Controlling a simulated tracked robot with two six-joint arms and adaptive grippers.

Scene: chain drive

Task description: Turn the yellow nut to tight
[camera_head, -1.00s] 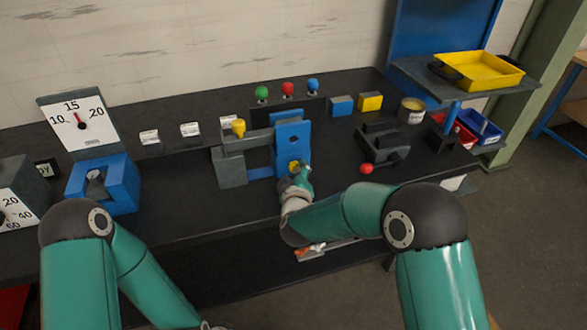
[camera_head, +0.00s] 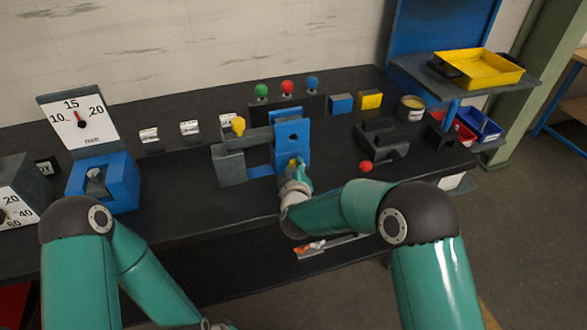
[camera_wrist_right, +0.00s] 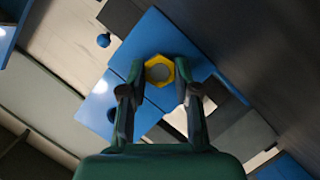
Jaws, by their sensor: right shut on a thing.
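The yellow nut (camera_wrist_right: 160,70) sits on the face of a blue plate (camera_wrist_right: 168,37) in the right wrist view, with a round grey centre. In the head view only a bit of the nut (camera_head: 292,163) shows low on the upright blue plate (camera_head: 293,131). My right gripper (camera_wrist_right: 159,74) has a fingertip on each side of the nut and is shut on it. In the head view my right gripper (camera_head: 297,180) reaches the plate from the front and hides part of the nut. My left arm shows at lower left; its gripper is out of view.
A yellow knob (camera_head: 238,125) stands on the grey part of the fixture. A dark block with a red-ball lever (camera_head: 366,167) is right of my gripper. A blue gauge stand (camera_head: 104,185) is at left. Green, red and blue knobs stand behind. Bench front is clear between fixture and gauge.

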